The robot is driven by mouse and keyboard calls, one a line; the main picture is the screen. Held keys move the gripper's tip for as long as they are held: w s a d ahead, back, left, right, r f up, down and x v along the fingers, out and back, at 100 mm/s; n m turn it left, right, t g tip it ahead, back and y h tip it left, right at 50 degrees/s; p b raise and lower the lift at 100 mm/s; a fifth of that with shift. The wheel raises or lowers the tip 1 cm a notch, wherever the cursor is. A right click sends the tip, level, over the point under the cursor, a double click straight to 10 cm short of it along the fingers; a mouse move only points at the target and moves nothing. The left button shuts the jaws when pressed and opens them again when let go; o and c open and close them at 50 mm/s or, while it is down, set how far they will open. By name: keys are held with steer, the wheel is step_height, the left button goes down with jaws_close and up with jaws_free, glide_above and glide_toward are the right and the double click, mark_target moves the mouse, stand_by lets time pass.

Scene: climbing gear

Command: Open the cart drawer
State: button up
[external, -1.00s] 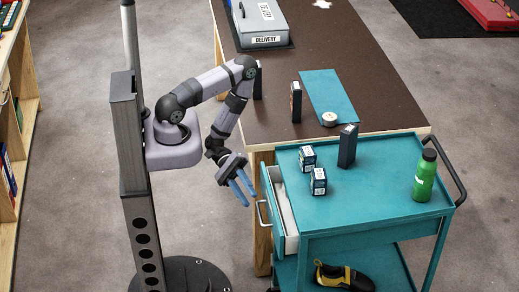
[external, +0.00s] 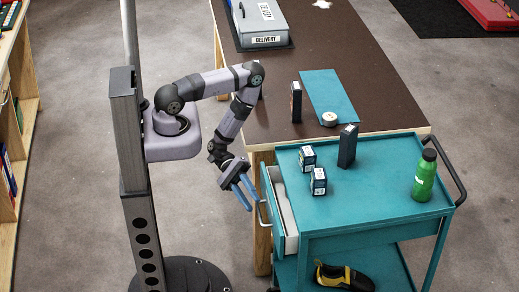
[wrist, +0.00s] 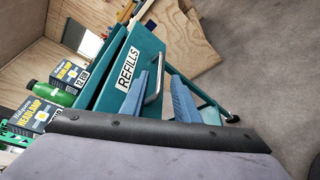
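The teal cart (external: 385,195) stands at the right in the external view. Its drawer (external: 280,205) is on the side facing my arm and is partly out, with a pale interior showing. The drawer's metal handle (external: 260,213) is on its front. In the wrist view the drawer front carries a REFILLS label (wrist: 127,69), and the handle (wrist: 157,75) shows close to my fingers. My gripper (external: 245,191) is open and empty, with its blue fingers just left of and above the handle. In the wrist view its fingers (wrist: 164,98) are apart; contact with the handle cannot be told.
Small boxes (external: 319,182), a dark upright box (external: 347,147) and a green bottle (external: 425,175) stand on the cart top. A shoe (external: 343,277) lies on the lower shelf. The brown table (external: 290,60) adjoins behind.

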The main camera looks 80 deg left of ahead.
steer(key=shift+b+x, duration=0.45)
steer(key=shift+x, duration=1.7)
jaws_close()
